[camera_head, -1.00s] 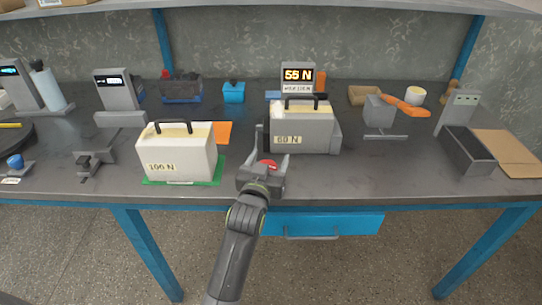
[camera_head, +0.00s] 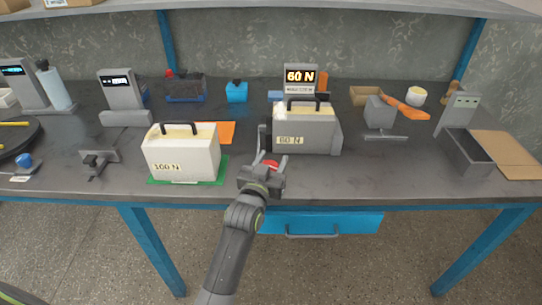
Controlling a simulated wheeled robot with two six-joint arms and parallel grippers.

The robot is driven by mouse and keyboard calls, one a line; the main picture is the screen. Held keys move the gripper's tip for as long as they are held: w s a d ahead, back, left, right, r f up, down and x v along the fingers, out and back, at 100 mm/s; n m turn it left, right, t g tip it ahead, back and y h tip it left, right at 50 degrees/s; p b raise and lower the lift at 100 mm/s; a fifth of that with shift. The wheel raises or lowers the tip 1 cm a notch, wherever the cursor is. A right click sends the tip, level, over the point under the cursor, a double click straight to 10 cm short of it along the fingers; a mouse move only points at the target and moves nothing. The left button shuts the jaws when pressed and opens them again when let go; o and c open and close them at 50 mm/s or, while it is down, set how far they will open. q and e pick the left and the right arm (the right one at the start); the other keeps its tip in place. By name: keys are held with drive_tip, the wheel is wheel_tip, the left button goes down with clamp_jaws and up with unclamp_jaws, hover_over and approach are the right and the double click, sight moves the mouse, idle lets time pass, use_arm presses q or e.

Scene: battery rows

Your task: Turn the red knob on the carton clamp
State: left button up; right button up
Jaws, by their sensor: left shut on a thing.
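The carton clamp (camera_head: 333,137) stands at the middle of the bench, with a white carton labelled 60 N (camera_head: 303,118) in it. Its display (camera_head: 300,77) behind reads 60 N. The red knob (camera_head: 271,164) is at the clamp's front left, low near the bench top. My left gripper (camera_head: 270,165) is shut on the red knob, with one finger on each side of it. The gripper partly hides the knob. My right gripper is not in view.
A white carton labelled 100 N (camera_head: 182,152) stands on a green mat (camera_head: 158,180) just left of my gripper. An orange sheet (camera_head: 228,131) lies behind it. A grey tray (camera_head: 468,152) and a brown board (camera_head: 505,152) are at the right. Bench top is clear right of my gripper.

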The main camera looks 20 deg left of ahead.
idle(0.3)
use_arm(q)
drive_tip(key=o, duration=1)
